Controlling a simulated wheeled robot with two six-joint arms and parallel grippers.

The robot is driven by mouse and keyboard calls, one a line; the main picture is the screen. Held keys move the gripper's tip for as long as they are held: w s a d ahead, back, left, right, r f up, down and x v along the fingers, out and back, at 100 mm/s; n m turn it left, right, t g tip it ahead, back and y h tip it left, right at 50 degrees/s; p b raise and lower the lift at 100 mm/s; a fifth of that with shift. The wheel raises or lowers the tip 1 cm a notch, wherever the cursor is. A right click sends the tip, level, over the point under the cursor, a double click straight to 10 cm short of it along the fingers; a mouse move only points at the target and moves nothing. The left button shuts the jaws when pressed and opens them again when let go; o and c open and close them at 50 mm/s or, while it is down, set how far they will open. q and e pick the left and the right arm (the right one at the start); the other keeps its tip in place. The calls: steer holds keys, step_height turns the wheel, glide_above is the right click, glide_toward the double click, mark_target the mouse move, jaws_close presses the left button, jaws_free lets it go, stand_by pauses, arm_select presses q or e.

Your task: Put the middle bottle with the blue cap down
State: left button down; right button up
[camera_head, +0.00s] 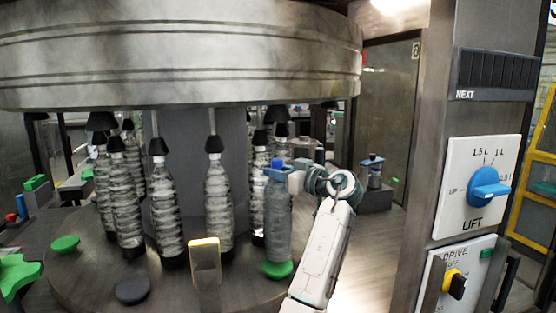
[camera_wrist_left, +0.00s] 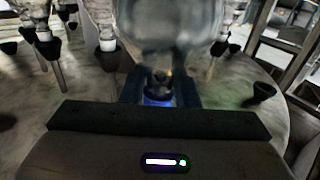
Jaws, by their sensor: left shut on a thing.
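The bottle with the blue cap (camera_head: 278,218) is upright at the front right of the round table, over a green disc (camera_head: 278,269). Its base is at the disc; I cannot tell whether it touches. My left gripper (camera_head: 277,170) is shut on this bottle at its neck, just under the blue cap. In the left wrist view the blue cap (camera_wrist_left: 158,98) shows between the fingers, with the blurred bottle body (camera_wrist_left: 170,30) beyond. My right gripper is not in view.
Several clear bottles (camera_head: 219,205) stand on the round table (camera_head: 180,288) under black heads, left of the held bottle. A green disc (camera_head: 65,244) and a dark disc (camera_head: 132,290) are empty. A control pillar (camera_head: 475,130) stands nearby.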

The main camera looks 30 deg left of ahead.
mark_target(278, 182)
arm_select(q)
steer(key=shift+f+p, duration=0.55)
steer(key=shift+f, duration=0.95)
steer(key=c, duration=1.1)
jaws_free()
steer(key=shift+s, duration=0.1)
